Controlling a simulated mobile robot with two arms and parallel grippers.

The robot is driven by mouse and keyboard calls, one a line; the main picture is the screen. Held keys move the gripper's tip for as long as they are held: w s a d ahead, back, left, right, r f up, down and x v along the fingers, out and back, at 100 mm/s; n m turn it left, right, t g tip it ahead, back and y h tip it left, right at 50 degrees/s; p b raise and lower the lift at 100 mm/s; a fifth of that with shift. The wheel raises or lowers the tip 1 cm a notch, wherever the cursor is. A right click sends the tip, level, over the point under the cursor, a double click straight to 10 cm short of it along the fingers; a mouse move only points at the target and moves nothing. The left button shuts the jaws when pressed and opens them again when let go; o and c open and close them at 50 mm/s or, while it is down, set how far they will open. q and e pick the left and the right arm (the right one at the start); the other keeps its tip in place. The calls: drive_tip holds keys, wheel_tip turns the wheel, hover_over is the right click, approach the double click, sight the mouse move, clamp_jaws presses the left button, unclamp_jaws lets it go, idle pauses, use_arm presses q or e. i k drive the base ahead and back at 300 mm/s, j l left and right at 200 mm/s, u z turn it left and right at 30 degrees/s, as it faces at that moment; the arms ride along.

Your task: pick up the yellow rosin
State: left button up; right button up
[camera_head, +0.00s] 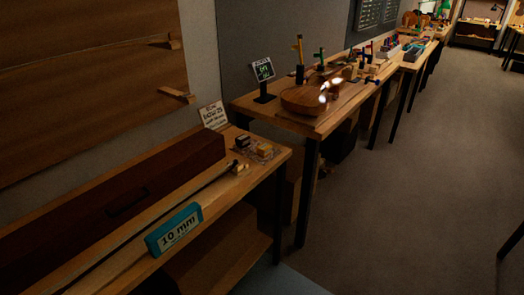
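A small yellow block (264,149), which looks like the yellow rosin, lies on a patterned cloth or mat (269,156) near the right end of the nearest bench (285,154). A small dark block (242,141) with a pale part sits just to its left. A pale yellowish piece (239,169) lies in front, at the end of a long thin dark rod, perhaps a bow (150,222). The objects are small and dim, so their exact form is hard to tell. Neither of my grippers is in view.
A long dark case (120,187) fills the back of the near bench. A teal "10 mm" sign (174,229) stands at its front edge, and a white card (212,115) behind. The floor (420,180) to the right is clear.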

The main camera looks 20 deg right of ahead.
sight(264, 150)
drive_tip(key=u, duration=0.35)
drive_tip(key=i+l+u, duration=0.1)
drive_tip(key=l+u, duration=0.75)
drive_tip(key=l, duration=0.2)
